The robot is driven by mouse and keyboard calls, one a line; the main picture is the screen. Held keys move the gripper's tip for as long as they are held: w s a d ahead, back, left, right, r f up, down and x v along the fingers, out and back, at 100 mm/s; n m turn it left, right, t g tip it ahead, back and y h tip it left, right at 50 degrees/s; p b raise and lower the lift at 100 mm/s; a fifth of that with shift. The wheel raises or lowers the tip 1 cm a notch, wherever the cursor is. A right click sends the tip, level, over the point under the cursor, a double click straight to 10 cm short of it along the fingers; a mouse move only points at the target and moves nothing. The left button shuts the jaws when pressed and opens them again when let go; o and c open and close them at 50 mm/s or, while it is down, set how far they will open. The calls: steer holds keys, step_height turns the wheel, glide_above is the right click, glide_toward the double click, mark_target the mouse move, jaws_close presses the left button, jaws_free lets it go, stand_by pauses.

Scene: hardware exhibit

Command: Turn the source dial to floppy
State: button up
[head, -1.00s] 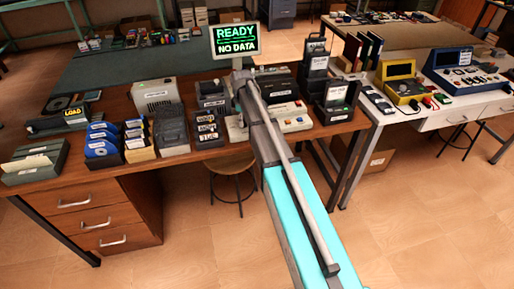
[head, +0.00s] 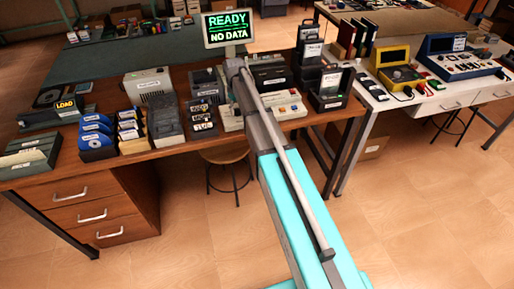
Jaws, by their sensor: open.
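My turquoise and grey arm reaches from the bottom right up to the console. My gripper does not show; it is hidden beyond the arm's far end.
Disk holders (head: 97,138), a file tray (head: 29,155) and a dark case (head: 165,122) crowd the desk's left half. A stool (head: 225,155) stands under its front edge. A white table (head: 440,103) with yellow and blue instruments is at right. The floor in front is clear.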

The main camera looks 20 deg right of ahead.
mark_target(237, 109)
steer(key=m, duration=0.3)
steer(key=shift+m, duration=0.4)
steer(key=m, duration=0.4)
steer(key=shift+r+m, duration=0.2)
steer(key=shift+m, duration=0.3)
step_height(237, 109, up, 14)
steer(key=p, duration=1.4)
steer(key=s+f+n+b, duration=0.2)
steer(key=s+f+b, duration=0.1)
steer(key=s, duration=1.1)
steer(key=s+f+n+b, duration=0.2)
steer(key=s+f+b, duration=0.2)
steer(key=s, duration=1.1)
steer(key=shift+s+f, duration=0.15)
steer(key=shift+f, duration=0.1)
steer(key=shift+s+a, duration=0.1)
steer(key=shift+s, duration=0.1)
